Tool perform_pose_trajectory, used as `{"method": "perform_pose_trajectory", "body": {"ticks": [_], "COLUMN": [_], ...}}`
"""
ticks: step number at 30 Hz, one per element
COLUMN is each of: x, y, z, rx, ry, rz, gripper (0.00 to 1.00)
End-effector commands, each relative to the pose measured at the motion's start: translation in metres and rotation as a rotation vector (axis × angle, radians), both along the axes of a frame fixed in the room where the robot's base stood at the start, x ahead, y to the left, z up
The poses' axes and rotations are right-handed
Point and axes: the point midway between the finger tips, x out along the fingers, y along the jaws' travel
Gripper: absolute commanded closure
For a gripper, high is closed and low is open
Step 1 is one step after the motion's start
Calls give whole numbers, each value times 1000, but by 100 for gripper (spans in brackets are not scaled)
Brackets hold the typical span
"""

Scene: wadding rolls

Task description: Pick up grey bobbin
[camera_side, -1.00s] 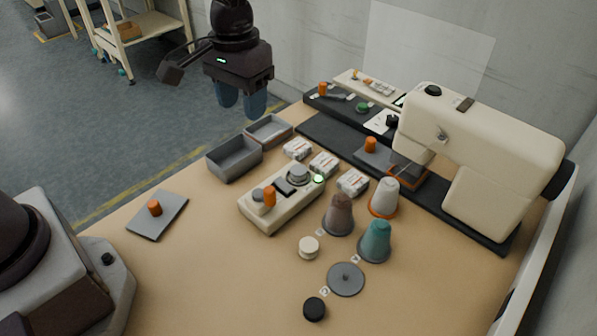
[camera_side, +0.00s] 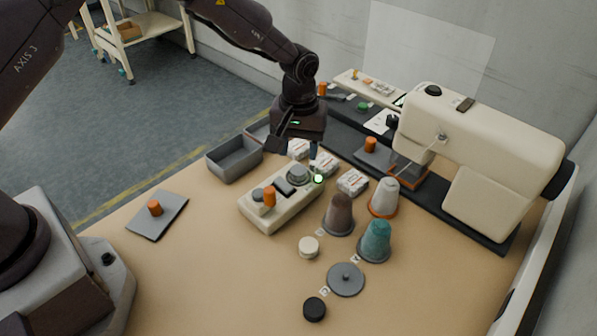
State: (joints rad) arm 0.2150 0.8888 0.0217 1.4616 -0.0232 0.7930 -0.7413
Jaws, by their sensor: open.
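A grey round bobbin-like piece (camera_side: 298,174) sits on top of the cream winder box (camera_side: 272,222), at its far end. A smaller grey round piece (camera_side: 258,194) sits at the near end, beside an orange peg (camera_side: 269,197). I cannot tell for certain which one is the grey bobbin. My gripper (camera_side: 302,153) points down just above and behind the far end of the box, close to the larger grey piece. Nothing shows between the fingers.
Grey trays (camera_side: 234,158) stand at the left. A brown cone (camera_side: 339,215), a teal cone (camera_side: 375,241) and a white cone (camera_side: 384,198) stand at the right, before the sewing machine (camera_side: 478,135).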

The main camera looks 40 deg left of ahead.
Motion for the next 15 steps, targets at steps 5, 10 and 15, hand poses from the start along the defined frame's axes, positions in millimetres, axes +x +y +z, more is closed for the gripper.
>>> {"method": "perform_pose_trajectory", "body": {"ticks": [5, 10, 15], "x": [0, 0, 0], "y": [1, 2, 1], "z": [-13, -40, -55], "rx": [0, 0, -1], "ry": [1, 2, -1], "rz": [0, -1, -1], "gripper": [50, 50, 50]}}
